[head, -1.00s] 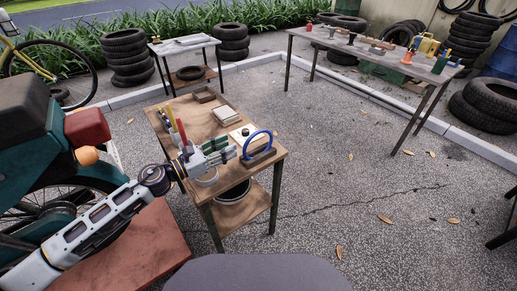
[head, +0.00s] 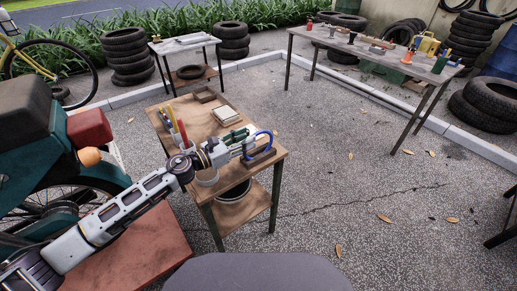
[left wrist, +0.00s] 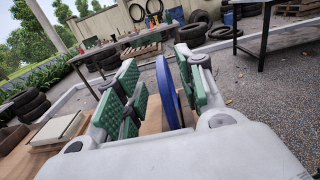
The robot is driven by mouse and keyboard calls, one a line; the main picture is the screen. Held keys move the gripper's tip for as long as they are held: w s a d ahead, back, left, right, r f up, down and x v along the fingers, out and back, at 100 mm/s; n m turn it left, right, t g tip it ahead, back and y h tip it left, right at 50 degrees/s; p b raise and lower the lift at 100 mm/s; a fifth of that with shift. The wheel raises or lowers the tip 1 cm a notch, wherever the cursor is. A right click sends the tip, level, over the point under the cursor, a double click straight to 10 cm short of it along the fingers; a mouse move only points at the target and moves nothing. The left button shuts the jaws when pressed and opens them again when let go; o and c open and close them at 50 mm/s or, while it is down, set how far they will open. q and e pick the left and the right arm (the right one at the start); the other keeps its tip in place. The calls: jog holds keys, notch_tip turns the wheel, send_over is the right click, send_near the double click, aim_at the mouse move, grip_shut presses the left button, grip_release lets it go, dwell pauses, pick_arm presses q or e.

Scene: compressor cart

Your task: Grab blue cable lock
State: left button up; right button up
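The blue cable lock (head: 265,131) stands as an upright loop on a dark wooden block (head: 260,158) at the near right corner of the small wooden table. My left gripper (head: 248,143) is at the loop. In the left wrist view, its green finger pads (left wrist: 160,90) are apart, with the blue cable (left wrist: 166,92) between them. The cable is closer to the right pad, and a gap shows to the left pad. I cannot tell whether the right pad touches it. The gripper hides part of the loop in the head view. My right gripper is not in view.
The wooden table (head: 197,128) also holds a cup with colored-handled tools (head: 179,137), a pale box (head: 227,114) and a small wooden tray (head: 204,95). A motorcycle (head: 60,150) stands to the left. Open pavement lies to the right.

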aim_at(259, 132)
pick_arm(q)
jog(key=shift+w+d, duration=0.3)
jog(key=shift+d, duration=0.1)
jog(key=shift+f+x, duration=0.2)
jog(key=shift+x, duration=2.4)
grip_shut()
